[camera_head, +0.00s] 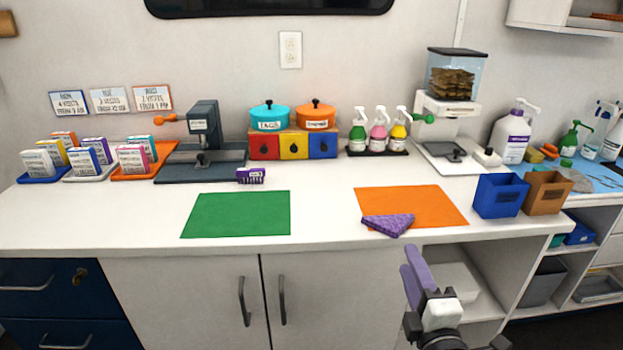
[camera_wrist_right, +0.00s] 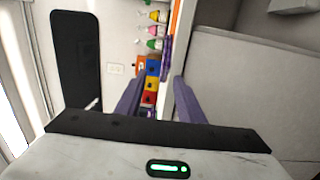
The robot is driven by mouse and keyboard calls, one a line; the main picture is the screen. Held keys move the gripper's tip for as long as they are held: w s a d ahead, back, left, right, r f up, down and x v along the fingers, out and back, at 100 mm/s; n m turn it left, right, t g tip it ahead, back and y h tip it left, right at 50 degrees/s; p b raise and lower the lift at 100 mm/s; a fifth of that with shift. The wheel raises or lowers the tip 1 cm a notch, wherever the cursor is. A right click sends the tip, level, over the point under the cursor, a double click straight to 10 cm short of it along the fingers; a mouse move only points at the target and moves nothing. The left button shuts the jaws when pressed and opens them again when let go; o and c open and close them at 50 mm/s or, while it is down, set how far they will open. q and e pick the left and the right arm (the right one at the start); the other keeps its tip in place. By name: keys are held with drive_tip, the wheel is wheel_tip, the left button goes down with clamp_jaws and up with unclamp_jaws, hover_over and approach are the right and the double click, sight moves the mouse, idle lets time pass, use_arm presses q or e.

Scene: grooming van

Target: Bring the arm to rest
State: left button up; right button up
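My right gripper (camera_head: 413,268) is in front of the counter's front edge, at the lower right of the head view. Its purple fingers point up toward the counter. In the right wrist view the two fingers of this gripper (camera_wrist_right: 157,92) stand apart with nothing between them, so it is open and empty. A purple folded cloth (camera_head: 388,225) lies on the front edge of the orange mat (camera_head: 430,200), beyond and apart from the gripper. My left gripper is not in view.
The white counter (camera_head: 325,215) runs across the view, with a bare green mat (camera_head: 238,214) at its middle. Blue (camera_head: 499,196) and brown (camera_head: 546,193) bins stand right of the orange mat. Open shelves (camera_head: 470,285) lie below, near my right gripper.

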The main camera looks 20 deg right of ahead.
drive_tip(key=s+a+f+m+g+y, duration=0.2)
drive_tip(key=s+a+f+m+g, duration=0.1)
drive_tip(key=f, duration=0.6)
drive_tip(key=s+a+f+m+g+y, duration=0.3)
drive_tip(key=s+a+f+m, duration=0.2)
drive_tip(key=s+a+f, duration=0.3)
drive_tip(key=s+a+f+m+g+y, duration=0.2)
drive_tip(key=s+a+f+m, duration=0.2)
drive_tip(key=s+f, duration=0.4)
wheel_tip(320, 180, down, 3)
drive_tip(key=shift+a+r+m+g, duration=0.1)
drive_tip(key=shift+a+m+g, duration=0.3)
drive_tip(key=shift+a, duration=0.25)
drive_tip(key=shift+w, duration=0.1)
drive_tip(key=shift+c, duration=0.5)
